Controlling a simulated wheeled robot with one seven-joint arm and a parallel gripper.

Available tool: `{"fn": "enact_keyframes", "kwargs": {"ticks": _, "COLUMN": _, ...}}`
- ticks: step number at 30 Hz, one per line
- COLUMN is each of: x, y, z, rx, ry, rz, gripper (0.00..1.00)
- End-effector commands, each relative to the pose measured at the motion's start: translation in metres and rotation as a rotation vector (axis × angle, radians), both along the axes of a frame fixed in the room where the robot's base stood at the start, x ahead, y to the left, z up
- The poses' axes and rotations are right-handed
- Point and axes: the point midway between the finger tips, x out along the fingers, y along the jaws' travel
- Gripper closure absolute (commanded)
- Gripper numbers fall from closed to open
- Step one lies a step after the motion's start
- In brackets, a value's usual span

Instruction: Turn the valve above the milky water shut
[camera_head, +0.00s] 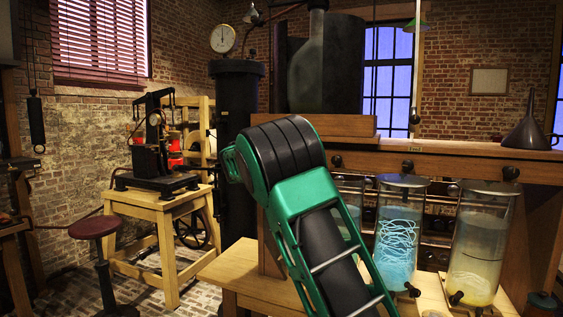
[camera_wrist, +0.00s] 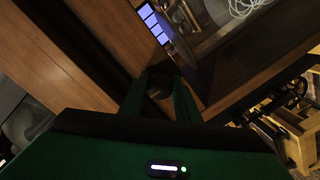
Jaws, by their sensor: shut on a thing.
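In the wrist view my gripper (camera_wrist: 160,92) has its two green fingers closed around a dark rounded knob (camera_wrist: 160,88) at the wooden beam. In the head view my arm hides my gripper, so I cannot tell which jar this knob sits above. Dark valve knobs show on the beam: a left one (camera_head: 337,161), a middle one (camera_head: 407,166) and a right one (camera_head: 511,173). Below stand a partly hidden left jar (camera_head: 350,187), a middle jar (camera_head: 401,225) with blue water and pale strands, and a right jar (camera_head: 481,245) with cloudy yellowish water.
The wooden beam (camera_head: 455,157) runs above the jars, with a dark funnel (camera_head: 528,130) on its right end. A wooden table (camera_head: 160,205) with a black apparatus (camera_head: 160,150) and a red-topped stool (camera_head: 94,227) stand at the left. Brick floor shows between.

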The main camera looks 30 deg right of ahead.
Motion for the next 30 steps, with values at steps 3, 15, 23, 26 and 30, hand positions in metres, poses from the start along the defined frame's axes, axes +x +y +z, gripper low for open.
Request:
{"fn": "enact_keyframes", "kwargs": {"ticks": 3, "x": 0.0, "y": 0.0, "z": -0.006, "rx": 0.005, "ry": 0.011, "rz": -0.001, "gripper": 0.93}}
{"fn": "enact_keyframes", "kwargs": {"ticks": 15, "x": 0.001, "y": 0.001, "z": -0.003, "rx": 0.002, "ry": 0.006, "rz": 0.001, "gripper": 0.53}}
{"fn": "enact_keyframes", "kwargs": {"ticks": 23, "x": -0.004, "y": 0.008, "z": 0.0, "rx": 0.002, "ry": 0.002, "rz": 0.004, "gripper": 0.53}}
{"fn": "enact_keyframes", "kwargs": {"ticks": 26, "x": -0.012, "y": 0.019, "z": 0.0, "rx": 0.002, "ry": 0.003, "rz": 0.005, "gripper": 0.53}}
{"fn": "enact_keyframes", "kwargs": {"ticks": 30, "x": -0.028, "y": 0.04, "z": 0.003, "rx": 0.002, "ry": 0.004, "rz": 0.006, "gripper": 0.53}}
